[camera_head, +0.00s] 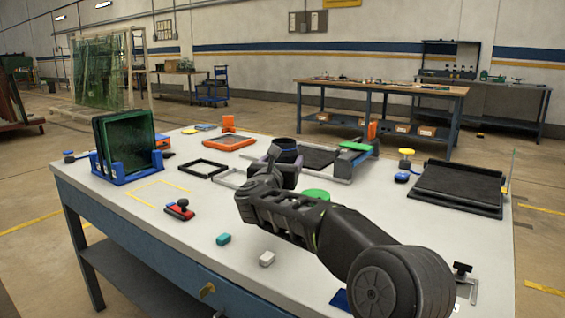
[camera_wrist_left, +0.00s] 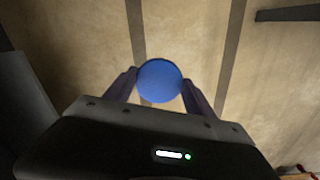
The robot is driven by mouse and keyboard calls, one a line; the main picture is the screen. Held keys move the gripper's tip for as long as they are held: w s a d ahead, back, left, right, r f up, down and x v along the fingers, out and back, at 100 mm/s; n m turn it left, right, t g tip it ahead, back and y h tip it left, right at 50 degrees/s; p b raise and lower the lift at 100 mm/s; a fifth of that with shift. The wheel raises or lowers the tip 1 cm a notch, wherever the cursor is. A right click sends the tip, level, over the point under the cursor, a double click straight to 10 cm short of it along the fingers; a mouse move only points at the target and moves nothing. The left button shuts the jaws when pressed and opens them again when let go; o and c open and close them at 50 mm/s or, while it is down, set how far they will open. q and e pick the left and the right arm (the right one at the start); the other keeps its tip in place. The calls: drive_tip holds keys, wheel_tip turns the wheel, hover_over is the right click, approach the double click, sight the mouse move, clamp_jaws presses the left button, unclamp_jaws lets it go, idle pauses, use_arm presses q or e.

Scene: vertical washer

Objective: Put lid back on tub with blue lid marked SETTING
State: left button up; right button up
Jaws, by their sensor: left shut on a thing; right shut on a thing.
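A round blue lid (camera_wrist_left: 159,80) shows in the left wrist view, with no marking readable on its face. My left gripper (camera_wrist_left: 160,84) is shut on it, one finger at each side. This gripper does not show in the head view. In the head view my right gripper (camera_head: 284,163) is over the middle of the table, shut on a dark, round, tub-like thing (camera_head: 286,145). My own wrist hides part of it, and no label can be read. The lid and this dark thing do not appear together in any view.
The white table (camera_head: 200,235) holds a blue rack (camera_head: 127,170) with upright panels, a black tray (camera_head: 460,188), a yellow-topped thing (camera_head: 406,155), a green disc (camera_head: 315,195), a red block (camera_head: 180,210) and small teal (camera_head: 223,239) and white (camera_head: 267,259) blocks. The front left is mostly clear.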

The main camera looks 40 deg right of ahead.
clamp_jaws()
drive_tip(key=shift+r, duration=0.15)
